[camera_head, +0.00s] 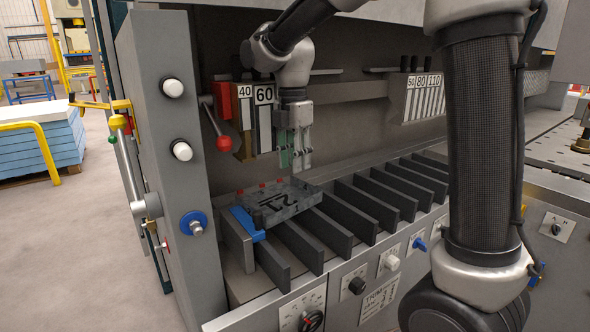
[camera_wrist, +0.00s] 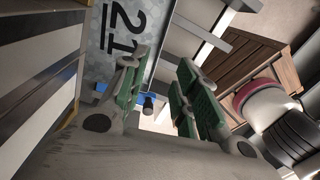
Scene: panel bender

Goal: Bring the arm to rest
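My gripper (camera_head: 294,158) hangs pointing down inside the panel bender, in front of its back wall and above a grey block marked 21 (camera_head: 278,201). The block lies across the left end of the slotted rack (camera_head: 345,216), beside a blue clamp piece (camera_head: 246,224). In the wrist view the green-padded fingers (camera_wrist: 160,95) stand apart with a gap between them and nothing in it. The block's face with the number 21 (camera_wrist: 115,40) shows behind the left finger. My arm reaches in from the upper right in the head view.
Numbered tools 40 and 60 (camera_head: 257,120) hang just left of my gripper, by a red-knobbed lever (camera_head: 223,142). More numbered tools (camera_head: 424,97) hang at the right. A grey post (camera_head: 165,150) with buttons stands at the left. The rack's right-hand slots look empty.

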